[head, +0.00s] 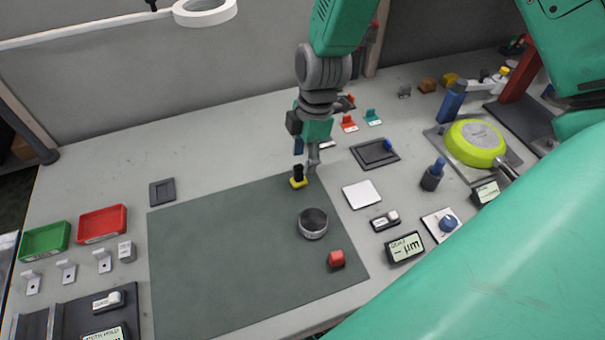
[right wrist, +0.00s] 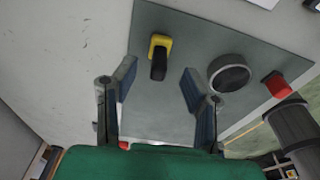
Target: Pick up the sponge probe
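The sponge probe, which I take to be the yellow block with a black upright handle (head: 298,179), stands at the back edge of the dark green mat (head: 215,260). In the right wrist view the sponge probe (right wrist: 160,45) lies ahead of and between the fingers. My right gripper (head: 306,157) hangs just above and behind the probe; its fingers overlap it closely in the head view. In the right wrist view my right gripper (right wrist: 157,76) is open with nothing between its pads. Contact with the handle is not visible. My left gripper is not in view.
A white square plate (head: 362,194) and a dark tray (head: 375,153) lie to the right. Green and red trays (head: 102,224) sit far left. The mat's left part is clear.

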